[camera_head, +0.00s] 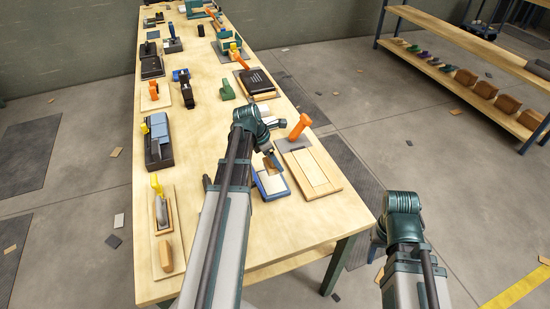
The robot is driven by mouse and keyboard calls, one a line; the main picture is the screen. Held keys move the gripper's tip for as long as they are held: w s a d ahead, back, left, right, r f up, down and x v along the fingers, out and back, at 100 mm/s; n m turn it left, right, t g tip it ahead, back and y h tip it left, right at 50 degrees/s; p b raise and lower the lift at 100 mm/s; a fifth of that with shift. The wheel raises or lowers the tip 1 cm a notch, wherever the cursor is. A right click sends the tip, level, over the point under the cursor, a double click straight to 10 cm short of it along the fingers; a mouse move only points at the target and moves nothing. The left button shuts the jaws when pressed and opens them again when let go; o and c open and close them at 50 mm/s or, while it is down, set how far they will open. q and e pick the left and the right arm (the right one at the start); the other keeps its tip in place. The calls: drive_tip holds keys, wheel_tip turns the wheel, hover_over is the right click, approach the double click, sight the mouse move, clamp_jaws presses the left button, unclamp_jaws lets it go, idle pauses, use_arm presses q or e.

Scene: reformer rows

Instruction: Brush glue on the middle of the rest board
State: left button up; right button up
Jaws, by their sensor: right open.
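A pale wooden board (324,181) with a lighter rectangular panel lies near the table's right edge. A grey plate (293,144) with an orange handle (300,126) is at its far end. A blue-edged tray (285,191) with a pale inside and something brown stands just left of it. I cannot tell which item is the rest board, and I see no clear glue. My left arm reaches over the table, its end (268,152) above the tray's far side; its jaws are not clear. My right gripper (378,236) is open, low beyond the table's right edge, mostly hidden by its arm.
A second board (156,254) with a yellow-handled tool and a wooden block lies at the near left. A grey-blue box (158,143) stands behind it. Several more tools line the long table (207,112). A shelf (470,92) stands at the right. Scraps litter the floor.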

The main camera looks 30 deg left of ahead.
sight(275, 169)
use_arm(q)
drive_tip(key=shift+f+b, duration=2.4)
drive_tip(key=shift+f, duration=0.3)
drive_tip(key=shift+f+b, duration=0.5)
drive_tip(key=shift+r, duration=0.1)
wheel_tip(275, 169, up, 7)
drive_tip(key=p, duration=0.7)
idle(0.7)
wheel_tip(275, 169, up, 7)
drive_tip(key=p, duration=0.6)
drive_tip(key=shift+f+p, duration=0.2)
drive_tip(key=shift+p, duration=0.15)
drive_tip(key=shift+r+p, duration=0.4)
wheel_tip(275, 169, down, 8)
drive_tip(key=b, duration=0.7)
drive_tip(key=shift+r+b, duration=0.1)
drive_tip(key=shift+b, duration=0.25)
